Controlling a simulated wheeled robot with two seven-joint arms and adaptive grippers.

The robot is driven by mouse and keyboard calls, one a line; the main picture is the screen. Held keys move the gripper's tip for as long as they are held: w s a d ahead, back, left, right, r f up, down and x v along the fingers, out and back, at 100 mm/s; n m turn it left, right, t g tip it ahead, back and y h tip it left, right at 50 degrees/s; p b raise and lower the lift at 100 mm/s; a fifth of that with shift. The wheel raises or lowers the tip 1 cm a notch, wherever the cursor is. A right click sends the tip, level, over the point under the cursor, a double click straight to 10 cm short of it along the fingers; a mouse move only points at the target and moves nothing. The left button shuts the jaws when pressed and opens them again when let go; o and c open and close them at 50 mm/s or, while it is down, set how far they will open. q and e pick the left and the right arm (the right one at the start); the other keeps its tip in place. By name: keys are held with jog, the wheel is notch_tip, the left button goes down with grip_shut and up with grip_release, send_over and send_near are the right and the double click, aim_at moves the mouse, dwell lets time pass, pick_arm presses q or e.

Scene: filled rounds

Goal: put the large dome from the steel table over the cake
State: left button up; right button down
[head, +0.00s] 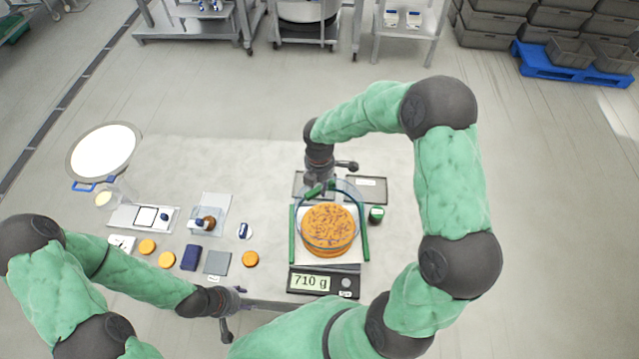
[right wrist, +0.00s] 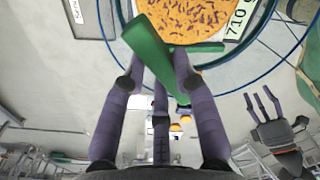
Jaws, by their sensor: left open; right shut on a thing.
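The round orange cake (head: 327,226) with dark flecks stands on a white board on the scale, whose display (head: 310,282) reads 710 g. A clear dome with a thin blue rim (right wrist: 262,83) surrounds the cake in the picture; I cannot tell whether its rim is resting or raised. My right gripper (head: 320,188) is shut on the dome's green handle (right wrist: 150,50), at the far side of the cake. The cake (right wrist: 190,18) also shows in the right wrist view. My left gripper (head: 236,308) is open and empty at the near table edge, left of the scale.
Green bars (head: 292,235) flank the board on both sides. A small green-lidded item (head: 375,215) stands at right. On the left lie orange discs (head: 147,246), a navy block (head: 191,257), a grey square (head: 217,262) and a large pale round vessel (head: 104,150).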

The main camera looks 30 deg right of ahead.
jog(key=shift+f+b, duration=4.15)
jog(key=shift+f, duration=1.9)
jog(key=shift+c, duration=2)
grip_release()
jog(key=shift+r, duration=0.15)
jog(key=shift+r+p, duration=2.65)
jog(key=shift+r, duration=0.75)
